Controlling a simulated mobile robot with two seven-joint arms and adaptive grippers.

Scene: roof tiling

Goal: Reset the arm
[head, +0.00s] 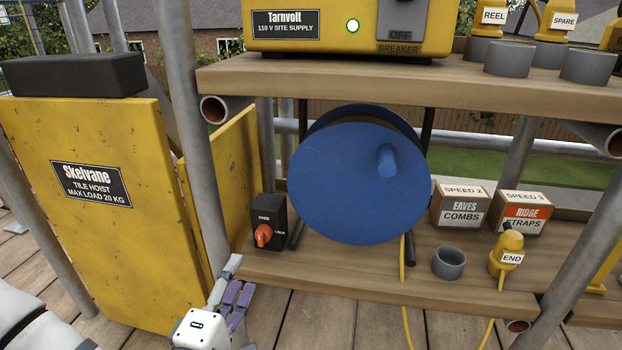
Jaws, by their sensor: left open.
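My left gripper (235,290) shows at the bottom of the head view, left of centre. Its white body has a grey finger and purple finger parts pointing up and away. It is open, and I see nothing between its fingers. It is in front of the lower shelf's left end, below a black switch box (267,228) with a red knob. Part of my white arm shows at the bottom left corner. My right gripper is not in view.
A blue cable reel (360,180) stands between the wooden shelves. The lower shelf (370,266) also holds labelled boxes (463,205), a grey cup (448,263) and a yellow END plug (508,250). A yellow tile hoist (95,240) and a scaffold pole (203,170) stand at left.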

